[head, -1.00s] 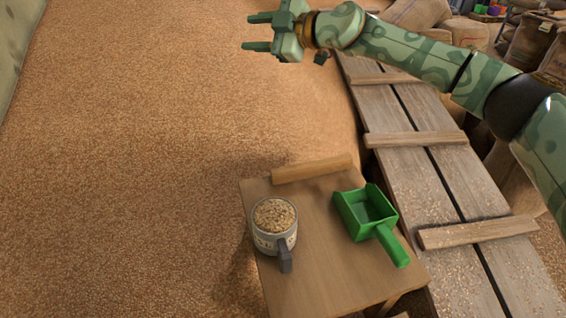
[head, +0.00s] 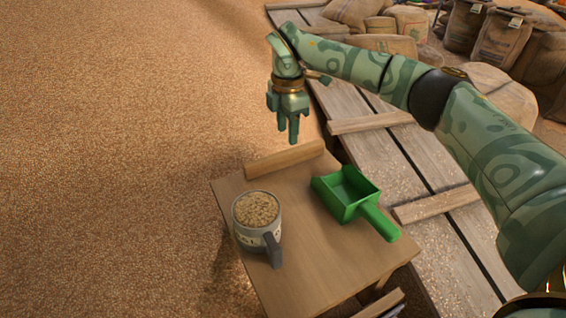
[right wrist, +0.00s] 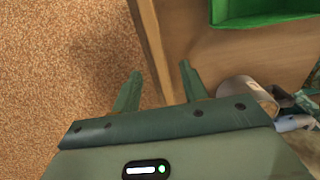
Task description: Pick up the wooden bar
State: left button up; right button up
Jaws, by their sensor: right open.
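The wooden bar (head: 285,159) lies along the far edge of a small wooden table (head: 310,262) in the head view. My right gripper (head: 288,135) hangs fingers down just beyond and above the bar, apart from it. It is open and empty. In the right wrist view its two fingers (right wrist: 160,68) stand apart, with a long wooden strip (right wrist: 153,45) showing between them; I cannot tell for sure whether that is the bar or the table's edge. My left gripper is not in view.
A grain-filled mug (head: 258,222) stands at the table's left. A green scoop (head: 347,195) lies at the right, its handle toward the front. Grain (head: 120,150) spreads left of the table. A plank walkway (head: 370,127) runs along the right, with sacks (head: 365,12) behind.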

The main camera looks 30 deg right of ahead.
aim_at(286, 152)
notch_tip(286, 152, down, 4)
jog(key=shift+r+b, duration=0.2)
jog(key=shift+b, duration=0.25)
jog(key=f+b, duration=0.2)
jog(key=f, duration=0.1)
jog(key=f+b, duration=0.1)
jog(key=f, duration=0.1)
jog(key=shift+w+f, duration=0.2)
jog(key=shift+w, duration=0.05)
jog(key=shift+s+r, duration=0.1)
jog(key=shift+r, duration=0.1)
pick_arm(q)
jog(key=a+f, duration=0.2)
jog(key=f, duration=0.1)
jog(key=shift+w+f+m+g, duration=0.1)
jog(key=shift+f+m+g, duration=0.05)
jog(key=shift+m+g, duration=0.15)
pick_arm(e)
grip_shut()
